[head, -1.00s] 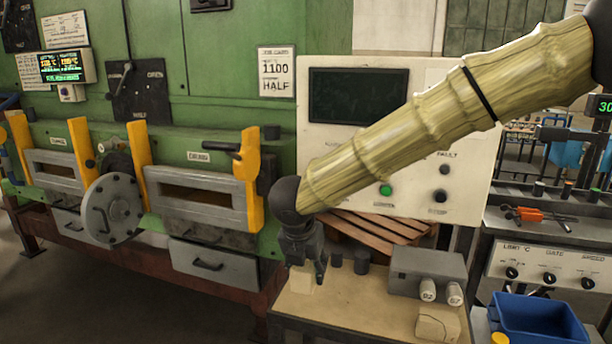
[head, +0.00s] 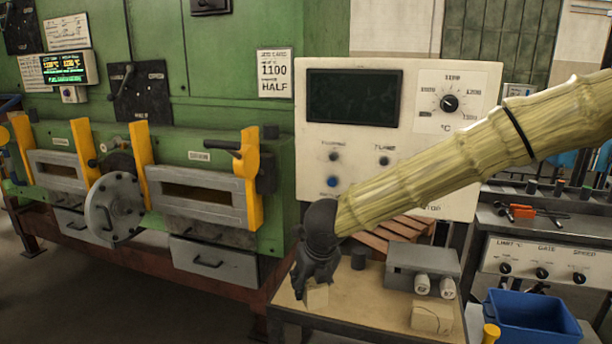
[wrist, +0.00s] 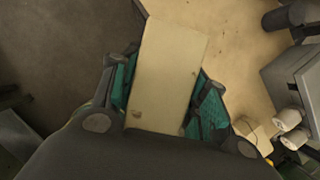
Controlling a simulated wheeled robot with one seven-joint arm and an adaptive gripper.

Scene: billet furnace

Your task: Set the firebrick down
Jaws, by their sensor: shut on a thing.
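The firebrick (head: 316,297) is a pale cream block at the left front part of the wooden-topped bench (head: 378,302). My gripper (head: 312,284) is shut on it from above. In the wrist view the firebrick (wrist: 165,75) lies between the teal-padded fingers (wrist: 160,100), with its far end sticking out past them. The brick is over the bench's left edge area in the wrist view. I cannot tell whether its underside touches the bench top. A second cream block (head: 432,316) lies on the bench at the front right.
A grey box with two white knobs (head: 422,268) stands at the bench's back right, near a dark cylinder (head: 358,258). A blue bin (head: 535,318) is right of the bench. The green furnace (head: 200,215) is on the left. The bench's middle is clear.

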